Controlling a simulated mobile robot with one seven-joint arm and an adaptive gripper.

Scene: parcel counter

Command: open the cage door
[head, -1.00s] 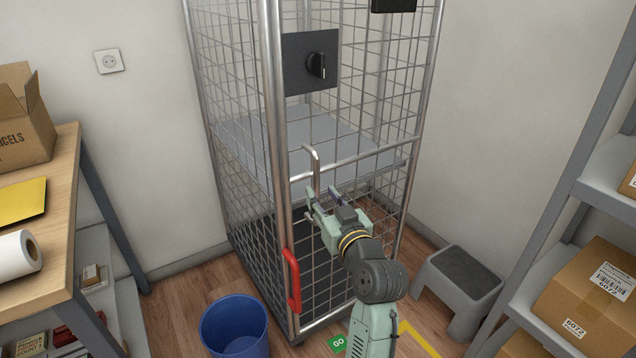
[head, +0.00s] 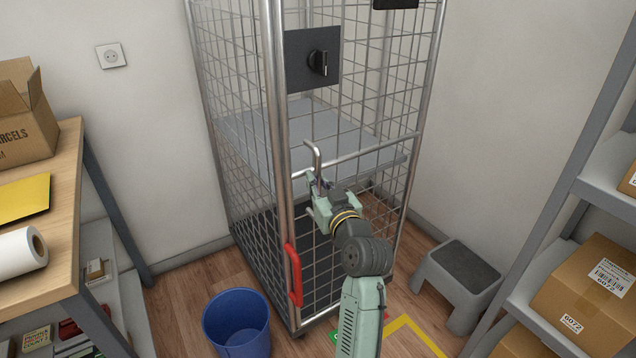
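The wire cage (head: 279,170) stands in the corner, its door (head: 360,105) facing me and shut as far as I can see. A dark lock plate with a black knob (head: 318,63) sits on the upper left of the door. A bent metal bar handle (head: 317,160) stands below it at the door's left side. My gripper (head: 318,184) is at the lower end of this bar, with its fingers around or beside it. Whether the fingers are closed on the bar is too small to tell. A red handle (head: 294,275) is on the cage's front left post.
A blue bin (head: 237,322) stands on the floor in front of the cage's left side. A grey step stool (head: 457,284) stands to the right. Shelving with parcels (head: 590,300) is at the far right, and a wooden table (head: 62,200) at the left.

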